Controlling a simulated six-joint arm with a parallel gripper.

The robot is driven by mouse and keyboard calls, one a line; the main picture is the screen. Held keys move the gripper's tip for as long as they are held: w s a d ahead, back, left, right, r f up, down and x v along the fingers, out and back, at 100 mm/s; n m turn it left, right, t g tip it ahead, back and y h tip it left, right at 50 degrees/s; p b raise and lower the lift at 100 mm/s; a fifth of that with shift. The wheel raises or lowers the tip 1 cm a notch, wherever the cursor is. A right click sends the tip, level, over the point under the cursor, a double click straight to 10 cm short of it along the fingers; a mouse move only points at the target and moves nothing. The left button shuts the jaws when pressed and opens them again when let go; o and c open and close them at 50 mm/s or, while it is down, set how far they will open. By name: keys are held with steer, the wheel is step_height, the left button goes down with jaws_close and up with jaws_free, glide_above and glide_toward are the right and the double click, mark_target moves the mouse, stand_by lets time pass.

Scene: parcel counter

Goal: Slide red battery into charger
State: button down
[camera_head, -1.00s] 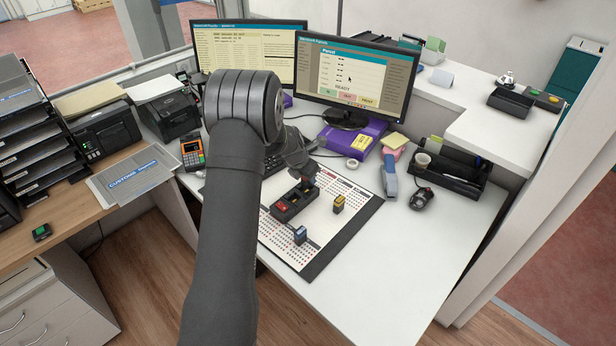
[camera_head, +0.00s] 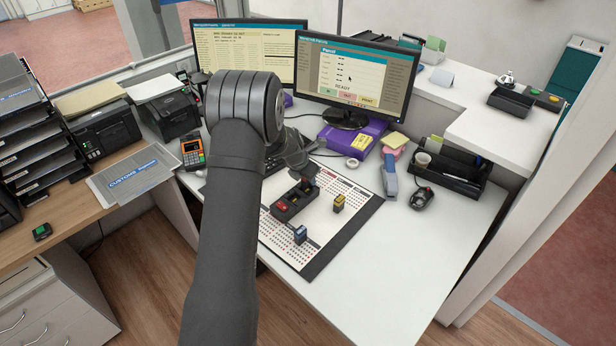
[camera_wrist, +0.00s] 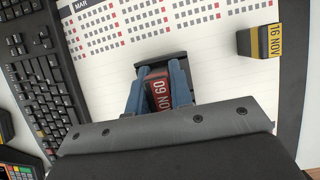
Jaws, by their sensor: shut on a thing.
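The red battery (camera_wrist: 158,92), marked 09 NOV, is between the two blue-grey fingers of my gripper (camera_wrist: 156,88) in the wrist view. My gripper is shut on it. A dark end piece, likely the charger (camera_wrist: 165,60), shows just beyond the battery; how deep the battery sits is hidden. In the head view the black charger (camera_head: 293,198) lies on the calendar mat. A red patch shows at its near end. My gripper (camera_head: 308,172) is low at the charger's far end, partly hidden by my arm.
A yellow block (camera_head: 339,203), marked 16 NOV in the wrist view (camera_wrist: 262,42), stands right of the charger. A blue block (camera_head: 300,234) stands nearer on the mat (camera_head: 318,258). The keyboard (camera_wrist: 38,70) lies left. The counter's front right is clear.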

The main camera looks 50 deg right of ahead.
steer(key=shift+f, duration=0.45)
steer(key=c, duration=1.2)
jaws_free()
steer(key=shift+f, duration=0.1)
steer(key=v, duration=1.7)
steer(key=shift+a+r, duration=0.15)
steer(key=shift+r, duration=0.05)
steer(key=shift+f, duration=0.1)
steer(key=x, duration=1.7)
